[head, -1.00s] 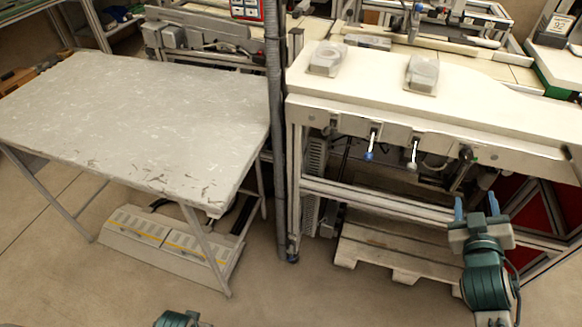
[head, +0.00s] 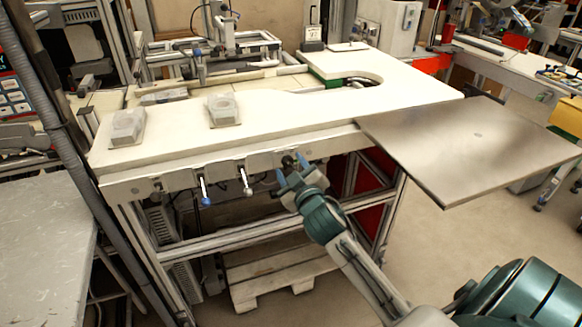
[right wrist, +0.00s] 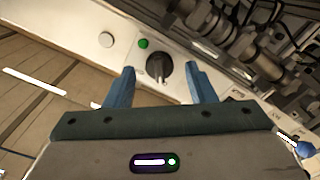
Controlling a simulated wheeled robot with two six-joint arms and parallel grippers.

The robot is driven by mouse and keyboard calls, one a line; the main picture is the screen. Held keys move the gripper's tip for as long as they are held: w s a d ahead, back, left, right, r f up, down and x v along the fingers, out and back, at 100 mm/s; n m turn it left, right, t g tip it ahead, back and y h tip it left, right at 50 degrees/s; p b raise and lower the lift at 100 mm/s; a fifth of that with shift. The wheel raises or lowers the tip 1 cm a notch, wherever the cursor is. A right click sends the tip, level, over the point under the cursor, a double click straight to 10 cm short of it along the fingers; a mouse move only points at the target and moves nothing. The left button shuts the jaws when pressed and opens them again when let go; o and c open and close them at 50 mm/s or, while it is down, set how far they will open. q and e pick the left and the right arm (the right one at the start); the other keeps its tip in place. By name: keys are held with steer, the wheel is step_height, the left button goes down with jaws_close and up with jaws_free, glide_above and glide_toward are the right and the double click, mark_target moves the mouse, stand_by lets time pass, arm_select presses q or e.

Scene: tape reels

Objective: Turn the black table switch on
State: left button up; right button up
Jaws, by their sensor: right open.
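The black table switch (head: 288,161) is a round knob on the pale front panel under the white worktop. In the right wrist view the black switch (right wrist: 158,68) sits beyond and between the two blue fingers, beside a small green light. My right gripper (head: 293,174) is open, its fingers pointing at the panel just in front of the switch. In the right wrist view the open right gripper (right wrist: 158,84) has nothing between its fingertips; contact with the knob cannot be told. My left gripper is not in view.
Two levers, one blue-tipped (head: 205,192) and one white-tipped (head: 246,182), hang from the panel left of the switch. A grey side plate (head: 480,150) juts out at right. A wooden pallet (head: 270,275) lies below. Grey boxes (head: 224,111) stand on the worktop.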

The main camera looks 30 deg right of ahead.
steer(key=c, duration=1)
steer(key=shift+o, duration=0.2)
